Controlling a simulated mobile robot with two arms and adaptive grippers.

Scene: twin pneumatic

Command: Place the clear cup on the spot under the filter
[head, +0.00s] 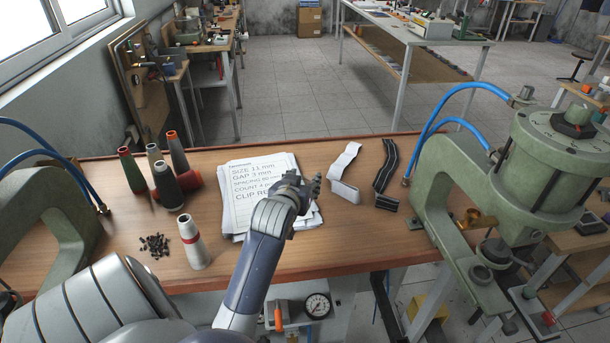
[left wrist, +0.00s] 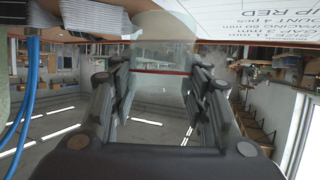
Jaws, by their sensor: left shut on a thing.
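My left gripper (head: 313,187) is over the table beside the printed sheets in the head view. In the left wrist view its two fingers (left wrist: 160,100) are shut on a clear, see-through thing (left wrist: 160,55), which looks like the clear cup. A thin red line shows across it. Its outline is faint, and in the head view I cannot make it out at the gripper. I see no filter and no marked spot under one in these frames. My right gripper is not in view.
Several thread cones (head: 168,186) and a cone with a red band (head: 190,243) stand left on the wooden table (head: 250,275). Small dark pieces (head: 154,245) lie nearby. Printed sheets (head: 240,190) and folded strips (head: 385,172) lie centre and right. Green presses (head: 445,170) flank both sides.

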